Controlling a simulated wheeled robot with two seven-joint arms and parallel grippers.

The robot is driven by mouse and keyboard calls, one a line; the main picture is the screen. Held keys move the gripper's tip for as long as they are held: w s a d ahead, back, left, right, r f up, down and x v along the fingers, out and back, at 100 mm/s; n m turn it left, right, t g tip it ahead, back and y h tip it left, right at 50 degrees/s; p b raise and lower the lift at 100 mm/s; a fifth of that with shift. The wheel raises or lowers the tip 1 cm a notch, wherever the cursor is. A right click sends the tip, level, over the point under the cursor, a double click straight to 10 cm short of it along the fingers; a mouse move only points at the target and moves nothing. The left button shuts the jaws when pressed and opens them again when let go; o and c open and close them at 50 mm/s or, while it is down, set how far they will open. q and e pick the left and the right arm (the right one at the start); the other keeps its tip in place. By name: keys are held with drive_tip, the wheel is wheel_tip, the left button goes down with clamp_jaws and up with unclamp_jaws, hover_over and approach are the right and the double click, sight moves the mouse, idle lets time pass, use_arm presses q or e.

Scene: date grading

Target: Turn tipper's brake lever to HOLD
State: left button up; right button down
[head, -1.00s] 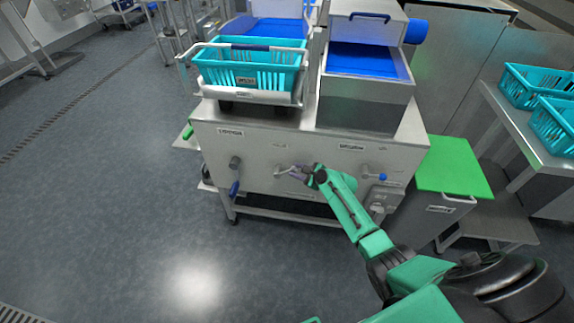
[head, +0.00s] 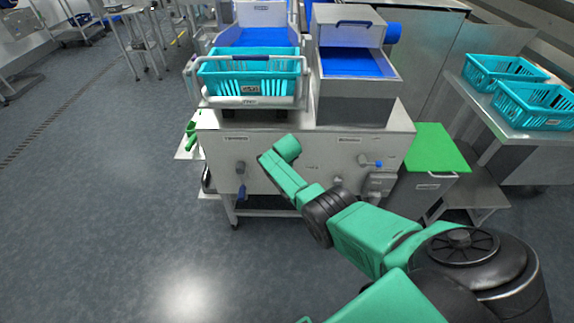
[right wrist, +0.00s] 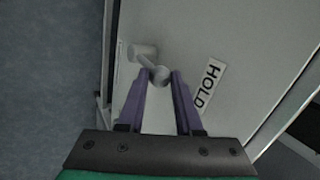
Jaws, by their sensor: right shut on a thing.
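The brake lever (right wrist: 144,52) is a small pale grey crank on the light panel in the right wrist view. Its rounded end sits between the two purple fingertips of my right gripper (right wrist: 160,76), which is shut on it. A white HOLD label (right wrist: 208,84) is just right of the fingers, and the lever's end is apart from it. In the head view my green right forearm hides the gripper and lever in front of the cabinet. The tipper (head: 254,103) holds a teal crate (head: 250,88) above. My left gripper is not in view.
A blue-gripped lever (head: 241,192) hangs at the cabinet's left. A blue knob (head: 378,163) is at its right. A green-topped bin (head: 436,150) stands right of the cabinet. More teal crates (head: 533,106) sit on a side table.

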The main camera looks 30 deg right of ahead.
drive_tip(key=shift+w+a+h+b, duration=0.2)
drive_tip(key=shift+a+h+b, duration=0.2)
drive_tip(key=shift+h+b, duration=0.1)
drive_tip(key=shift+g, duration=0.3)
drive_tip(key=c, duration=0.9)
unclamp_jaws()
drive_tip(key=shift+o, duration=0.2)
drive_tip(key=p+v, duration=0.6)
drive_tip(key=v, duration=0.8)
drive_tip(key=shift+r+p, duration=0.2)
drive_tip(key=shift+p, duration=0.2)
drive_tip(key=shift+s, duration=0.1)
